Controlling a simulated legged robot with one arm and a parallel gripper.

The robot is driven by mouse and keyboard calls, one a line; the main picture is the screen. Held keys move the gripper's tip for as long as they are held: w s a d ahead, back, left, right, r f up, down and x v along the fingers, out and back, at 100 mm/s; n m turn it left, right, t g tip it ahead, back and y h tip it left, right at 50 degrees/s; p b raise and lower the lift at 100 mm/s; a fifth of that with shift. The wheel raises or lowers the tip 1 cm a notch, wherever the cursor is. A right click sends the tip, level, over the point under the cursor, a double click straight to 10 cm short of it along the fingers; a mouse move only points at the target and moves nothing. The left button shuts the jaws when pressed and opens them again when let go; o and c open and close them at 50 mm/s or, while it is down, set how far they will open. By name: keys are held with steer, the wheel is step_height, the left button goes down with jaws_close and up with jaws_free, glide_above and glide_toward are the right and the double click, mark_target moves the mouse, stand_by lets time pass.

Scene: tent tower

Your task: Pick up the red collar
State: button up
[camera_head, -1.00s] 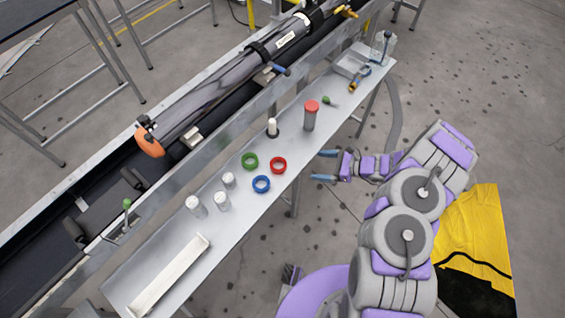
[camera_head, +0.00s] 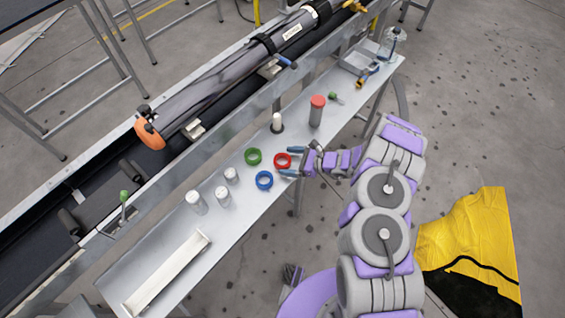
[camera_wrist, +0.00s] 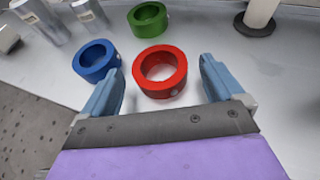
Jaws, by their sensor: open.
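The red collar (camera_head: 282,160) is a short ring lying flat on the metal table near its front edge. In the wrist view the red collar (camera_wrist: 160,72) lies ahead of and between my two blue fingers. My gripper (camera_head: 292,161) is open, with one finger to each side of the collar's near part. In the wrist view my gripper (camera_wrist: 162,84) holds nothing, and I cannot tell whether a finger touches the collar.
A blue collar (camera_head: 264,180) and a green collar (camera_head: 253,157) lie close to the red one. A red-capped cylinder (camera_head: 317,111) and a white peg on a dark base (camera_head: 277,123) stand nearby. Several pale cylinders stand to the left, beyond a white tray (camera_head: 168,272).

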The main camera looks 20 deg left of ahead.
steer(key=shift+x, duration=1.2)
steer(key=c, duration=1.1)
steer(key=shift+r, duration=0.1)
